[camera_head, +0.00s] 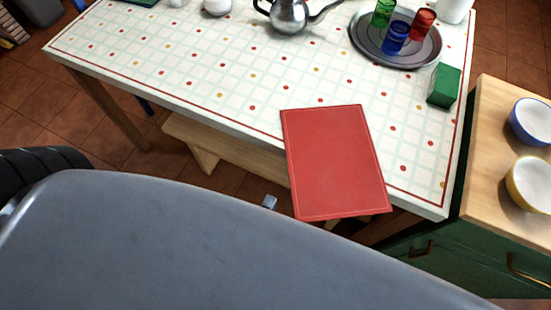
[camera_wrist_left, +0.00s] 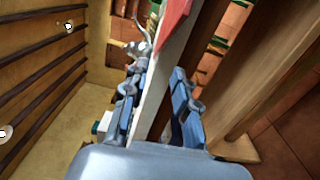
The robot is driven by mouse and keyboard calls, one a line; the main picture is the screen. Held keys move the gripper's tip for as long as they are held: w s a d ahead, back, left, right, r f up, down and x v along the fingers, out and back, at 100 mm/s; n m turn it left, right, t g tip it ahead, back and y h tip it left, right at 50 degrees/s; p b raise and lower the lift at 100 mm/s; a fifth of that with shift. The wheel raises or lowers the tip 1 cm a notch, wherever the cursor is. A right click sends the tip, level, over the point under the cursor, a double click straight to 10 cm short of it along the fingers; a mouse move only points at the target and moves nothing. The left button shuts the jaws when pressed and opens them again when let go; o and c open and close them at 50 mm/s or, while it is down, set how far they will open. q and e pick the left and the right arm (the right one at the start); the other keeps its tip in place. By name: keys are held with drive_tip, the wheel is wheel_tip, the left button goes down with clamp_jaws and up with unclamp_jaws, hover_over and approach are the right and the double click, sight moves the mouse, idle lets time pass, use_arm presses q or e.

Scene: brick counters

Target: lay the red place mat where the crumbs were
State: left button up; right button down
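The red place mat (camera_head: 335,155) lies flat at the front edge of the patterned table. Its near part sticks out past the edge. A red corner of it also shows in the left wrist view (camera_wrist_left: 173,27). My left gripper shows only as a small grey-blue tip (camera_head: 269,202) in the head view, left of the mat and in front of the table edge. In the left wrist view the left gripper's fingers (camera_wrist_left: 156,108) stand apart, with the white table edge seen between them and no mat between them. My right gripper is not in view. I see no crumbs.
A round tray (camera_head: 432,62) with coloured glasses and a green box (camera_head: 444,85) stand at the table's right. A silver kettle (camera_head: 290,17) is at the back. A bench (camera_head: 222,150) is below the front edge. Bowls (camera_head: 530,185) sit on the right counter. The table's middle is clear.

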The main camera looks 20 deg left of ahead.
use_arm(q)
drive_tip(key=s+a+f+m+g+h, duration=0.15)
drive_tip(key=f+m+g, duration=0.4)
drive_tip(key=f, duration=0.95)
drive_tip(key=s+f+m+g+h, duration=0.1)
drive_tip(key=s+f+m+g, duration=0.2)
drive_tip(key=f+m, duration=0.85)
drive_tip(key=s+a+f+g, duration=0.2)
drive_tip(key=a+f, duration=0.1)
drive_tip(key=f, duration=0.4)
drive_tip(key=s+a+f+g+y, duration=0.1)
drive_tip(key=s+a+f+g, duration=0.1)
drive_tip(key=f, duration=0.5)
drive_tip(key=shift+s+a+f+g, duration=0.25)
drive_tip(key=shift+a+g, duration=0.1)
drive_tip(key=shift+a, duration=0.2)
drive_tip(key=s+a+f+m+g+y, duration=0.1)
drive_tip(key=s+a+f, duration=0.1)
drive_tip(key=s+a+f+m+g+y, duration=0.1)
drive_tip(key=s+a+f+g, duration=0.1)
drive_tip(key=s+a, duration=0.1)
drive_tip(key=shift+s+a+f+m+g, duration=0.1)
drive_tip(key=shift+s+f+m+g, duration=0.2)
drive_tip(key=shift+m, duration=0.1)
drive_tip(key=shift+c, duration=1.1)
drive_tip(key=shift+s+a+f, duration=0.1)
drive_tip(key=shift+s+a, duration=0.15)
drive_tip(key=shift+s, duration=0.05)
clamp_jaws()
